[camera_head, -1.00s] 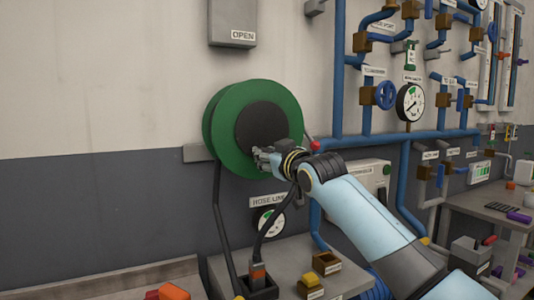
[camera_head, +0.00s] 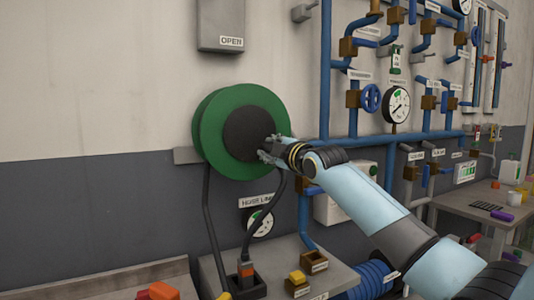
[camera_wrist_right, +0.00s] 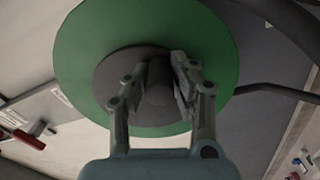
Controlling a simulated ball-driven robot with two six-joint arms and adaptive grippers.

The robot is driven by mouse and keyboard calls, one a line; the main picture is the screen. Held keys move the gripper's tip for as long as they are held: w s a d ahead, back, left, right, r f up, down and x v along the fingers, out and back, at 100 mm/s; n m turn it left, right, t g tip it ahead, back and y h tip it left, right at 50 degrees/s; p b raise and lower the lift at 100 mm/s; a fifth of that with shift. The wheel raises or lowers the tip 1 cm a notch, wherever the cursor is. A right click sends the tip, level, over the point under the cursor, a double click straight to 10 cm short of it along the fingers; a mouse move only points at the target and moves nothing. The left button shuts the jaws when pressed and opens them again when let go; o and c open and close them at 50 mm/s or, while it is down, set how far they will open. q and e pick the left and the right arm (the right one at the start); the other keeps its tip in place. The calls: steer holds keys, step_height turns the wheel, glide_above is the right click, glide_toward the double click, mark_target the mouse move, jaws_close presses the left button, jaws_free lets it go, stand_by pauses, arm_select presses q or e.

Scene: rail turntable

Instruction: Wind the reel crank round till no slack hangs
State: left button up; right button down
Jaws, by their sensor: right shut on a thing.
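The green hose reel (camera_head: 212,112) is on the wall, with a dark round hub (camera_head: 243,124) at its middle. My right gripper (camera_head: 268,150) is at the lower right of the hub. In the right wrist view its fingers (camera_wrist_right: 157,82) are shut on the dark crank handle (camera_wrist_right: 157,92), which stands out from the hub. A black hose (camera_head: 209,225) hangs from the reel's left side. Another black length (camera_head: 262,222) curves down to an orange-banded plug (camera_head: 246,268) in a dark socket on the bench. My left gripper is not in view.
A grey box (camera_head: 221,25) marked OPEN hangs above. Blue pipes (camera_head: 324,90) and valves fill the wall to the right. The bench (camera_head: 330,277) holds small blocks.

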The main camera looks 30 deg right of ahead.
mark_target(270, 136)
steer(key=n, duration=0.1)
steer(key=d+r+n, duration=0.1)
steer(key=n, duration=0.1)
steer(key=shift+r+n, duration=0.3)
steer(key=shift+d+r+n, duration=0.1)
steer(key=shift+r+n, duration=0.25)
steer(key=shift+n, duration=0.45)
steer(key=shift+d+r+n, duration=0.1)
steer(key=shift+r+n, duration=0.2)
steer(key=shift+n, duration=0.5)
steer(key=c, duration=1.1)
jaws_free()
steer(key=s, duration=1.2)
steer(key=shift+a, duration=0.4)
